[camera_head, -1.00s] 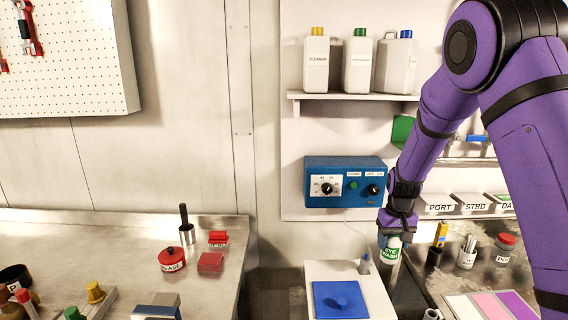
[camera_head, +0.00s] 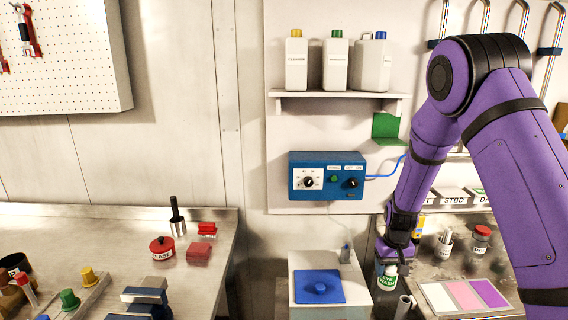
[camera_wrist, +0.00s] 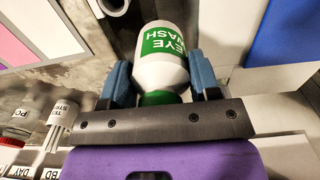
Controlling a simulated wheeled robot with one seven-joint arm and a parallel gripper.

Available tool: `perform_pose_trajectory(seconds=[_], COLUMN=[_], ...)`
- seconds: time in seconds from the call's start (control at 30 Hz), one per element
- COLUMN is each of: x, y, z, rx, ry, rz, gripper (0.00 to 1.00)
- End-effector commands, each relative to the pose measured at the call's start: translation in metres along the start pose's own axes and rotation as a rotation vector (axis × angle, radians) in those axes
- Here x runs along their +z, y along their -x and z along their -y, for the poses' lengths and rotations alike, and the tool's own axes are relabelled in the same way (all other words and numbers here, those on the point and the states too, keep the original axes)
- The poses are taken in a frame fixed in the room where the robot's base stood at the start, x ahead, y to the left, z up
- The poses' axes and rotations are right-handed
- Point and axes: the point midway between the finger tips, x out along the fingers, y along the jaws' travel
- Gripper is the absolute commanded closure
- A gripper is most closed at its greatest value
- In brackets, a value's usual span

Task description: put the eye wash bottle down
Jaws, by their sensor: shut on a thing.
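The eye wash bottle (camera_head: 387,277) is white with a green label and hangs under my gripper (camera_head: 392,254) in the head view. In the wrist view the bottle (camera_wrist: 161,58) lies between the two blue finger pads of my gripper (camera_wrist: 161,76), which is shut on it near its green cap end. The bottle is at the left edge of the right-hand bench, beside the white box with the blue lid. I cannot tell whether its base touches a surface.
A white box with a blue lid (camera_head: 320,287) stands to the left. A grey tube (camera_head: 404,307) is close in front. Colour swatches (camera_head: 463,295), a marker cup (camera_head: 444,245) and a red-capped jar (camera_head: 480,238) are to the right. A blue control box (camera_head: 327,176) is on the wall behind.

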Motion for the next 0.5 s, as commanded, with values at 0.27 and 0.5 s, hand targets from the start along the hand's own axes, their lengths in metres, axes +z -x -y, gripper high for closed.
perform_pose_trajectory(seconds=[0.27,0.5], x=[0.012,0.011], y=[-0.036,-0.016], z=[0.001,0.001], rx=[-0.002,-0.002], ry=[-0.003,-0.001], rz=[0.000,-0.004], gripper=[0.73,0.73])
